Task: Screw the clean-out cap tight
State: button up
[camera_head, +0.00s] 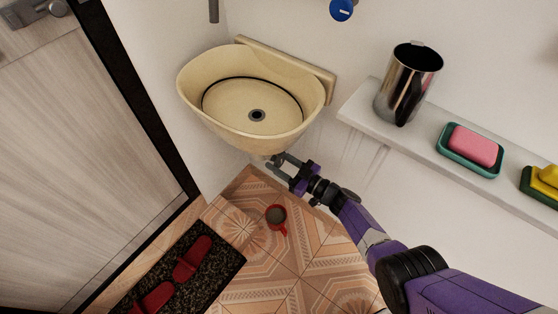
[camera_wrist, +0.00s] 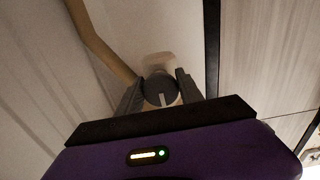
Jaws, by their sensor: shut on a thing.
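The clean-out cap (camera_wrist: 160,92) is a dark grey disc with a pale bar on its face, in the middle of the wrist view. My gripper (camera_wrist: 160,93) has one finger on each side of it and is shut on it. In the head view my gripper (camera_head: 274,162) is just below the front underside of the cream basin (camera_head: 190,95). The cap cannot be made out there. How far the cap is threaded on cannot be told.
A red mug (camera_head: 283,224) stands on the tiled floor below my gripper. Red slippers (camera_head: 192,258) lie on a dark mat (camera_head: 215,275). A door (camera_head: 75,150) is at left.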

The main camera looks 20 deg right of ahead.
jog(key=shift+m, duration=0.3)
jog(key=o, duration=1.3)
jog(key=shift+o, duration=0.2)
jog(key=p+v, duration=0.2)
jog(key=v, duration=0.5)
jog(key=shift+s+d+p, duration=0.2)
jog(key=shift+s+p, duration=0.15)
jog(key=shift+p, duration=0.05)
